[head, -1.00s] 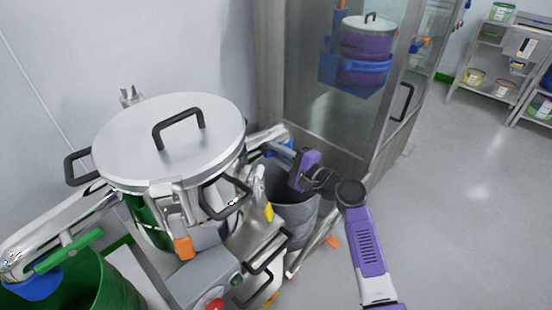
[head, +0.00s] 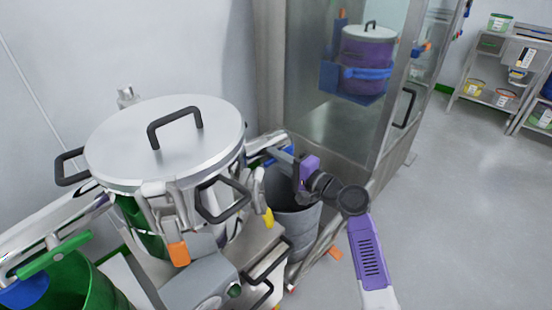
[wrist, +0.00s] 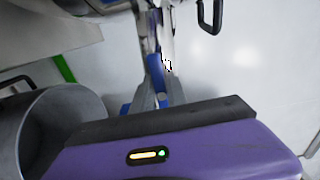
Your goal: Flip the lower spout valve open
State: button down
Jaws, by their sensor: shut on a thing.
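A steel vessel with a flat round lid (head: 165,140) stands at the left in the head view. Its right-hand spout (head: 262,144) reaches out above a grey bin (head: 293,222), with a blue part (head: 270,156) near its end. My gripper (head: 279,154) is at this spout, coming from the right. In the wrist view its grey fingers (wrist: 152,98) are closed around a narrow blue piece (wrist: 155,72), which looks like the valve handle. The fingers hide part of it, and I cannot tell the valve's exact angle.
A left spout with a green handle (head: 55,254) sits above a green bin (head: 85,290). A glass-fronted steel cabinet (head: 335,120) stands close behind my gripper. The floor at the right is clear, up to the shelves (head: 490,97).

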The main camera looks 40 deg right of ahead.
jog(key=c, duration=1.3)
grip_release()
jog(key=shift+s+d, duration=0.1)
jog(key=shift+s, duration=3.8)
